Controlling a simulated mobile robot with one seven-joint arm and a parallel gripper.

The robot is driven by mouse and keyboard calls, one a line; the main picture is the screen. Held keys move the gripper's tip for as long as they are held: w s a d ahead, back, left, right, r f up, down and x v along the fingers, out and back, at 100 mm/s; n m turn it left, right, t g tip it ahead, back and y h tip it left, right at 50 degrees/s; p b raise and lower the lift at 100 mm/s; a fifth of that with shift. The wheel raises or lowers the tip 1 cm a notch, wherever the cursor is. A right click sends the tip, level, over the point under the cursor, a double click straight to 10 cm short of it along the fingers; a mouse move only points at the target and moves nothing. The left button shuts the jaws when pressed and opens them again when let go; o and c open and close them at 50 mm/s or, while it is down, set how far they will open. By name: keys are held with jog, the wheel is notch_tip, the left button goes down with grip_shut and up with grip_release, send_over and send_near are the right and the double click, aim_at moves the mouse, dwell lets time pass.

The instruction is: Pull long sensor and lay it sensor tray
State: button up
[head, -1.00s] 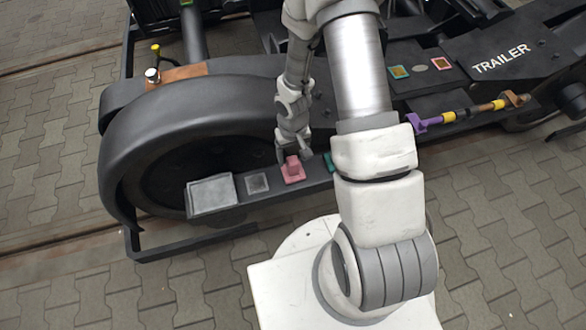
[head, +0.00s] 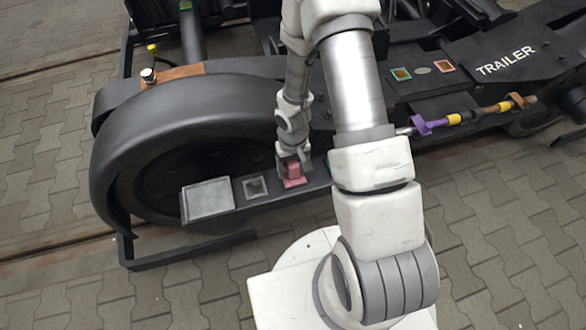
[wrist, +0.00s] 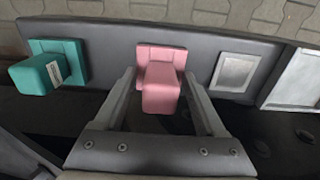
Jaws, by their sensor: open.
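A pink block on a square pink base (wrist: 160,92) sits on the dark beam, and it also shows in the head view (head: 293,182). A teal block on a similar base (wrist: 52,68) stands to its left in the wrist view. I cannot tell by name which one is the long sensor. My gripper (wrist: 160,78) is open, with one finger on each side of the pink block and visible gaps beside it. In the head view my gripper (head: 293,160) is over the pink block. A shallow grey tray (head: 208,200) lies at the beam's left end, probably the sensor tray.
A small grey square plate (head: 255,188) lies between the pink block and the tray. A big black wheel guard (head: 185,110) curves behind. A purple bracket (head: 421,125) with a yellow-banded rod is at right, near the TRAILER lettering.

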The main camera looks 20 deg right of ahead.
aim_at(293, 163)
dwell(0.8)
grip_shut()
jog(key=shift+r, duration=0.2)
jog(key=shift+r+p, duration=2.25)
jog(key=shift+r, duration=0.6)
